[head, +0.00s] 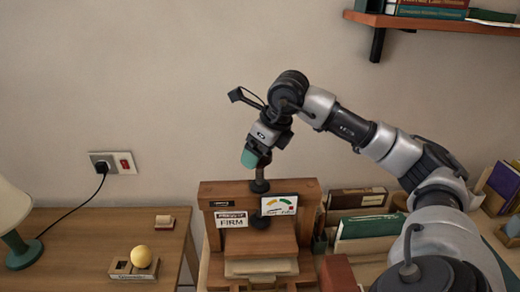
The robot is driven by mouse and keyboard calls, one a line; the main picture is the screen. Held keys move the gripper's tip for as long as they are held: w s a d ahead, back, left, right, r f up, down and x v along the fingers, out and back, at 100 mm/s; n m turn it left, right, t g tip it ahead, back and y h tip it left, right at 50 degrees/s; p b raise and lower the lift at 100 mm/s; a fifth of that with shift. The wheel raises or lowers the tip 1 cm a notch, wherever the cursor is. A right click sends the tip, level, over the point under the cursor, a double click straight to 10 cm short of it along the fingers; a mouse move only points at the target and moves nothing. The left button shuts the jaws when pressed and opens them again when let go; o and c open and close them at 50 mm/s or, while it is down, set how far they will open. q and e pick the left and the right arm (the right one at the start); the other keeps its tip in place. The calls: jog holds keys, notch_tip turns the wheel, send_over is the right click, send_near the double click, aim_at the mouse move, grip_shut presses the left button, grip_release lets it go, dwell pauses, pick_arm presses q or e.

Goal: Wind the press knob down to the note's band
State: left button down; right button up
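The wooden press (205,192) stands on the table at lower centre. A dark spindle (260,186) rises from its top beam; the knob on it cannot be made out clearly behind my gripper. A white note (231,220) on the press front reads "FIRM". Next to it is a white dial card (279,206) with a green, yellow and orange arc; its pointer is too small to read. My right gripper (256,160) points down at the top of the spindle, with a teal fingertip showing. Whether its fingers grip the knob is hidden. My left gripper is out of view.
A side table on the left holds a lamp (20,250), a yellow ball on a wooden stand (122,268) and a small wooden block (165,221). Books (370,226) stand right of the press. A wall shelf (450,24) is at upper right.

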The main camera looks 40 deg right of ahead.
jog(key=v, duration=1)
jog(key=shift+s+r, duration=0.2)
jog(key=shift+r, duration=0.15)
jog(key=shift+a+f, duration=0.1)
